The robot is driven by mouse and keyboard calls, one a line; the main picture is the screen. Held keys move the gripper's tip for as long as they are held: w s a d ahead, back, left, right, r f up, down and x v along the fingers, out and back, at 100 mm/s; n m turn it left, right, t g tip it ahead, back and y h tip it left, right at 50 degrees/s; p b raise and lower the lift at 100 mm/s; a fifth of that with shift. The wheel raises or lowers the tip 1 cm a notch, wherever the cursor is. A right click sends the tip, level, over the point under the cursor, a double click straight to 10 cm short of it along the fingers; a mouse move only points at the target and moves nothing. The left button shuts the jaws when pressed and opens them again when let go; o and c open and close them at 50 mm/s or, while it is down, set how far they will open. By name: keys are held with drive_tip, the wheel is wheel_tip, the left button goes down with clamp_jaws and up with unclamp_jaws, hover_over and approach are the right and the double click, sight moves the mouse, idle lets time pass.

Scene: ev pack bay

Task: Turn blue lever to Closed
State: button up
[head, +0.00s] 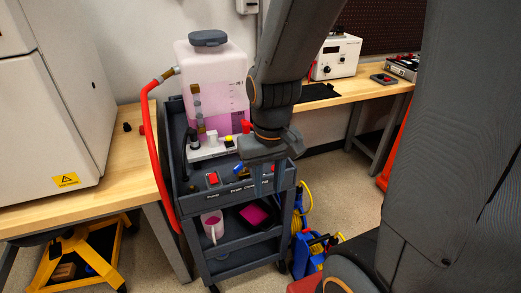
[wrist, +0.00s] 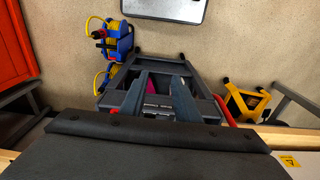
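The blue lever (head: 240,172) is on the front panel of the grey cart (head: 205,192), just left of my gripper in the head view. Labels run along the panel's front edge, and one near the lever seems to read Closed. The lever's exact angle is too small to tell. My gripper (head: 264,184) points down over the panel's right part, its fingers apart with nothing seen between them. The fingers also show spread in the wrist view (wrist: 161,92). I cannot make out the blue lever in the wrist view; the gripper may hide it.
A red switch (head: 212,178) sits left of the lever. A tank of pink liquid (head: 215,90) with a red hose (head: 152,140) stands on the cart behind. A blue and yellow cable reel (head: 312,250) is on the floor to the right. Workbenches flank the cart.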

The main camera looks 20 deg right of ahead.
drive_tip(key=w+m, duration=0.5)
drive_tip(key=w, duration=0.9)
drive_tip(key=m+p, duration=0.2)
drive_tip(key=m, duration=0.4)
approach(241, 166)
drive_tip(key=shift+w+d+g, duration=0.3)
drive_tip(key=shift+w+d, duration=0.2)
drive_tip(key=shift+w, duration=0.25)
drive_tip(key=shift+w+f, duration=0.2)
drive_tip(key=shift+f+p, duration=0.65)
drive_tip(key=shift+f, duration=3.1)
clamp_jaws()
